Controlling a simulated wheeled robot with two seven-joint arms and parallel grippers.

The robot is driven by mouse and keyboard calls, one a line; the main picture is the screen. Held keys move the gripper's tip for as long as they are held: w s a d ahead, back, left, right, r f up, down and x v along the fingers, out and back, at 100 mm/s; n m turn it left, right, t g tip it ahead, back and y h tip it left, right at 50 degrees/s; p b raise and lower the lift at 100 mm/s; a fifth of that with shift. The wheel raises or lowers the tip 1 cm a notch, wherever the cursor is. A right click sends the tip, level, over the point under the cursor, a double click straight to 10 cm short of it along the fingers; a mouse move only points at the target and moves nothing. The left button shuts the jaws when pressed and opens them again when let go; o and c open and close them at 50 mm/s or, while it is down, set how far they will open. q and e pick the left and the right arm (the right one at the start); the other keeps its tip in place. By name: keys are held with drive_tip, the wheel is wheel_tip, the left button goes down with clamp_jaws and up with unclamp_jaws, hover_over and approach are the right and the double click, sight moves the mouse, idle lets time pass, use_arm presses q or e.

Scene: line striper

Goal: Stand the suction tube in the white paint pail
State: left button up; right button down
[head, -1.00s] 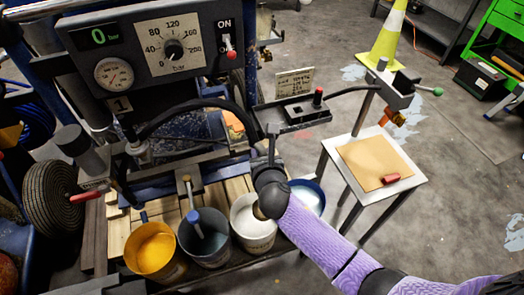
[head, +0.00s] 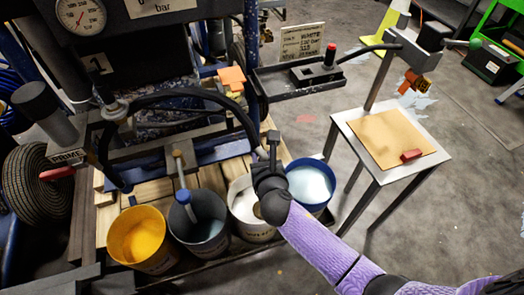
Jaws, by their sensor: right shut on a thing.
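My right gripper (head: 270,166) reaches in from the lower right and is shut at the end of the black hose (head: 205,92), where the suction tube appears to be. The gripper hides most of the tube. The white pail (head: 240,212), with a printed label, stands directly below and partly behind my wrist. A small tan end (head: 259,211) shows at the pail's mouth beside my wrist; I cannot tell whether it is inside the pail or above it. My left gripper is out of view.
A yellow-paint pail (head: 141,238) and a dark grey pail (head: 200,228) with a blue-collared rod (head: 184,196) stand left of the white pail. A blue pail (head: 322,190) with pale paint stands right. A small table (head: 433,157) is farther right. The machine fills the upper left.

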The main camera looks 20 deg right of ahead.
wheel_tip(320, 180, down, 11)
drive_tip(key=b, duration=0.7)
drive_tip(key=shift+b, duration=0.3)
drive_tip(key=shift+c, duration=2.2)
unclamp_jaws()
drive_tip(key=shift+o, duration=0.8)
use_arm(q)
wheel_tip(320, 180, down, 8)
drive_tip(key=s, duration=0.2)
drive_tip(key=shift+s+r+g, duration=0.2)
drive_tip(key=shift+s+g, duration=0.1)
use_arm(e)
drive_tip(key=shift+f, duration=0.1)
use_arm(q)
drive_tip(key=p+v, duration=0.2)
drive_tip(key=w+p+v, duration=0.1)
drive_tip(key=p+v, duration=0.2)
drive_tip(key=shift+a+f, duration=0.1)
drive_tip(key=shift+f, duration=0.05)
use_arm(e)
drive_tip(key=v, duration=1)
